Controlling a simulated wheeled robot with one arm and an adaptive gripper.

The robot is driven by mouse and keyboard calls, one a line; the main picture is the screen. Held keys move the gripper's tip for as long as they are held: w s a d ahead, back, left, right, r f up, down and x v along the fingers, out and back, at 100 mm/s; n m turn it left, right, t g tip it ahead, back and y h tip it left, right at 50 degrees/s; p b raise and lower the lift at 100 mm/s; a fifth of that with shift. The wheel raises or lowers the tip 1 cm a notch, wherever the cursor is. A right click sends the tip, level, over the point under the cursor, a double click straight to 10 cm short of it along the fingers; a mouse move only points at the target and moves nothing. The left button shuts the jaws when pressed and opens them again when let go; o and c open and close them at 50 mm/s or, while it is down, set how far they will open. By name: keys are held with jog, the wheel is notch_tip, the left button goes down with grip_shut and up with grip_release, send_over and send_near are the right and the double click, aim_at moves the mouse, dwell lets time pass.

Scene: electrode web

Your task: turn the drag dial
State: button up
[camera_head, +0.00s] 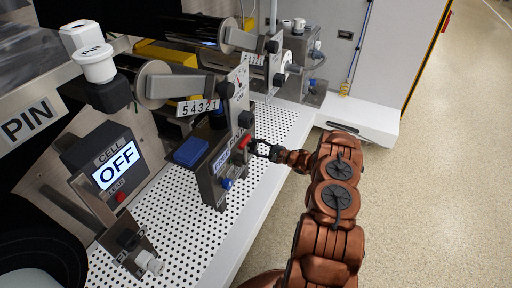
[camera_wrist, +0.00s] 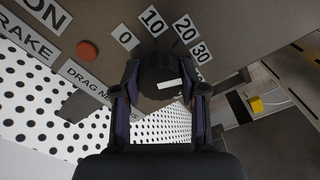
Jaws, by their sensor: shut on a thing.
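The drag dial (camera_wrist: 158,72) is a round black knob with a short white mark in the wrist view. It sits on a grey-brown panel under the printed numbers 0, 10, 20 and 30 (camera_wrist: 199,53). The white mark lies toward the right side of the knob; I cannot tell exactly which number it points to. My gripper (camera_wrist: 160,92) has one finger on each side of the knob and is shut on it. In the head view my gripper (camera_head: 260,148) is at the right face of the grey control box (camera_head: 208,190), and the dial is hidden there.
A red round button (camera_wrist: 88,50) is left of the dial beside a DRAG label (camera_wrist: 86,84). A blue knob (camera_head: 226,183) is lower on the box. A perforated white deck (camera_head: 185,235) lies below. Open floor (camera_head: 430,190) is at right.

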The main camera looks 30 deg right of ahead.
jog(key=o, duration=1.1)
jog(key=shift+o, duration=0.2)
jog(key=v, duration=1.2)
jog(key=shift+f, duration=0.1)
